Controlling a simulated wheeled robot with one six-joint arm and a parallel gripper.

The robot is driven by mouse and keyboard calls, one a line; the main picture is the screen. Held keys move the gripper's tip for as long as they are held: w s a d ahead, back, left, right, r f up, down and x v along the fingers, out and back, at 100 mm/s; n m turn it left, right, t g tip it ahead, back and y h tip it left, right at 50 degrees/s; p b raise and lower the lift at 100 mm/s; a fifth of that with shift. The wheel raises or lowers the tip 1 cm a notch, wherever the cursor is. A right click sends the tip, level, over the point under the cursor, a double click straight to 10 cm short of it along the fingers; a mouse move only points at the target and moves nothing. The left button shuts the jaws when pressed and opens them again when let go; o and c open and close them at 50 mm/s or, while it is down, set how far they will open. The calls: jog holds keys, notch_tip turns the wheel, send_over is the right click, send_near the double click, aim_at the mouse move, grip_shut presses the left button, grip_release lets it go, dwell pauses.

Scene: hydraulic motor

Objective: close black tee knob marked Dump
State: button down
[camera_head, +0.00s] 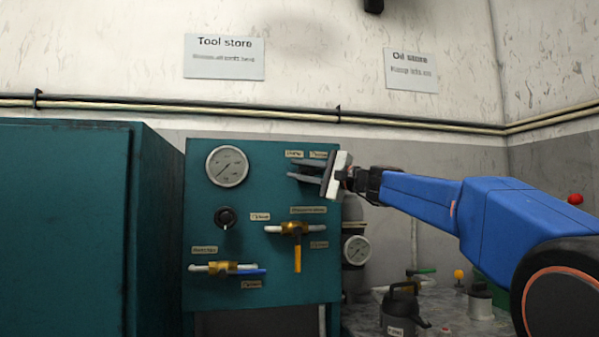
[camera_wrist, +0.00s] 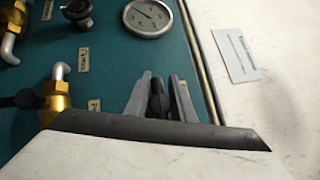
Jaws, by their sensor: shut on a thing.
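The black tee knob (camera_wrist: 157,100) shows in the wrist view between the two grey fingers of my gripper (camera_wrist: 162,94). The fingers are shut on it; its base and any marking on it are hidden. In the head view my gripper (camera_head: 303,172) reaches in from the right to the upper right of the teal panel (camera_head: 265,200). It covers the knob there. Two small labels (camera_head: 294,154) sit just above the fingers, too blurred to read surely.
A round gauge (camera_head: 227,166) and a black knob (camera_head: 225,217) are at the panel's left. Brass valves with yellow (camera_head: 297,258) and blue (camera_head: 247,272) handles sit lower. A second gauge (camera_head: 356,250) and a bench with a dark can (camera_head: 401,308) are below my arm.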

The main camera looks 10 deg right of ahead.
jog(key=c, duration=1.5)
grip_release()
jog(key=v, duration=1.7)
jog(key=shift+s+d, duration=0.15)
jog(key=shift+d, duration=0.05)
